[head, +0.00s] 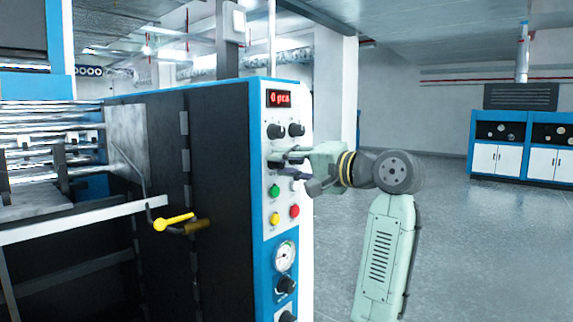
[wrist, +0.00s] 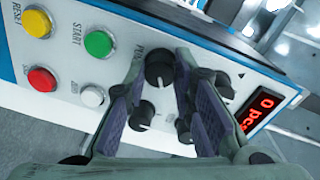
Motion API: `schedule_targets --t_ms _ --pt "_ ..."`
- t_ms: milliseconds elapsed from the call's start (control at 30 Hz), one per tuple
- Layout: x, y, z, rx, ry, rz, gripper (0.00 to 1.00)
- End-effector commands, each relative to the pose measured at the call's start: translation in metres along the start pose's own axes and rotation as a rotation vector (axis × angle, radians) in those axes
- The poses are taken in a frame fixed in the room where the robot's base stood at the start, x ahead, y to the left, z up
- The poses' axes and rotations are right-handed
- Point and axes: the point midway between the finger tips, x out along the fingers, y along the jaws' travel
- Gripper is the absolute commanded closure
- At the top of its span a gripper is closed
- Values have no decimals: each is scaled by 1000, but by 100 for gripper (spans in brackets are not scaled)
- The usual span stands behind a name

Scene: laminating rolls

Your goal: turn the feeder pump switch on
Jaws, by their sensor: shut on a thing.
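The upright control panel of the blue and dark machine holds several dark rotary knobs below a red display. In the wrist view, a dark knob (wrist: 159,68) with partly covered lettering beside it sits between the fingertips of my gripper (wrist: 160,62). The gripper is shut on this knob, one finger on each side. I cannot read the full label or tell the knob's setting. In the head view, my gripper (head: 278,158) reaches the panel from the right, just below two upper knobs (head: 285,130), and its fingers hide the held knob.
Below the gripper are a green START button (head: 274,190), a yellow RESET button (head: 275,219), a red button (head: 295,211) and a white button (wrist: 93,96). A pressure gauge (head: 285,256) is lower. A yellow handle (head: 175,222) sticks out at left. Floor at right is clear.

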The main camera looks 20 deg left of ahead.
Motion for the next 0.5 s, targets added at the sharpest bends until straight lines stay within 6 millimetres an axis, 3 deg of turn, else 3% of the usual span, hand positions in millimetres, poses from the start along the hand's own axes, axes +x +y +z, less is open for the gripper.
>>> schedule_targets --t_ms 167,200,500 --pt "0 -1 0 0 0 -1 100" --pt "0 -1 0 0 0 -2 75" --pt "0 0 0 -1 0 -1 56"
